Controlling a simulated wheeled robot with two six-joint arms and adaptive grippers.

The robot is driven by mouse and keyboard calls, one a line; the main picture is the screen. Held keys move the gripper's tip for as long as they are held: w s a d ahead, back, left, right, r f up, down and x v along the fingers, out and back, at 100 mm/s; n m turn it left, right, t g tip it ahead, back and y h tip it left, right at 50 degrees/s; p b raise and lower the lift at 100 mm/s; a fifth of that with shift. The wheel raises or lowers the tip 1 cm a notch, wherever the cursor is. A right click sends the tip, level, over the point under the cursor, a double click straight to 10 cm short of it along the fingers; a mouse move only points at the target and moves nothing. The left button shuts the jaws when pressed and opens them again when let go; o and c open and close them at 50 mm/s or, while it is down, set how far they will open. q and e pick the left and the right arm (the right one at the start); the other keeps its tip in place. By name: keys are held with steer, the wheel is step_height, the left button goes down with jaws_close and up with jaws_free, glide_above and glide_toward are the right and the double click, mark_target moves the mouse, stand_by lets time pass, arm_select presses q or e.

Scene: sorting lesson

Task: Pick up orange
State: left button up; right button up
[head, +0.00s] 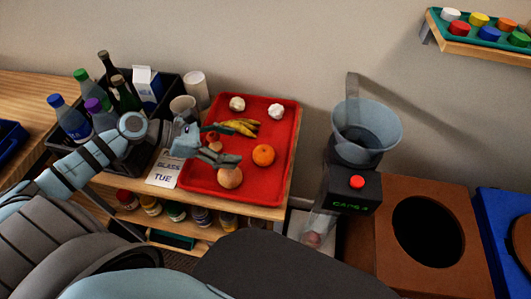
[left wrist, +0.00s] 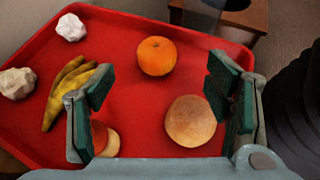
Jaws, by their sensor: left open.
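The orange (head: 263,155) lies on the right part of the red tray (head: 268,110). In the left wrist view the orange (left wrist: 157,56) lies beyond my fingertips, between their lines and apart from them. My left gripper (head: 226,145) is open over the tray, to the left of the orange; its two fingers also show in the left wrist view (left wrist: 160,85), with nothing held. A round tan bun or onion (left wrist: 190,121) lies close to the right finger. A red-yellow apple (left wrist: 104,139) is partly hidden by the left finger. My right gripper is not in view.
On the tray are bananas (head: 240,127) and crumpled white paper balls (head: 237,104). A black crate (head: 163,85) with bottles and a carton stands left. A machine with a clear hopper (head: 366,130) and a brown bin (head: 395,205) stand right of the tray.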

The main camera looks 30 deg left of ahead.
mark_target(257, 151)
arm_select(q)
steer(key=x, duration=0.4)
steer(key=shift+d, duration=0.3)
steer(key=x, duration=0.4)
steer(key=a+f+x, duration=0.1)
steer(key=shift+w+d+f, duration=0.15)
steer(key=shift+w+d, duration=0.2)
steer(key=shift+w+d+f, duration=0.15)
steer(key=shift+d+f, duration=0.05)
steer(key=shift+d, duration=0.1)
steer(key=c, duration=1.3)
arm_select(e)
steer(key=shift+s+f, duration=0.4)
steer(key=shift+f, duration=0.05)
arm_select(q)
steer(key=shift+o, duration=0.2)
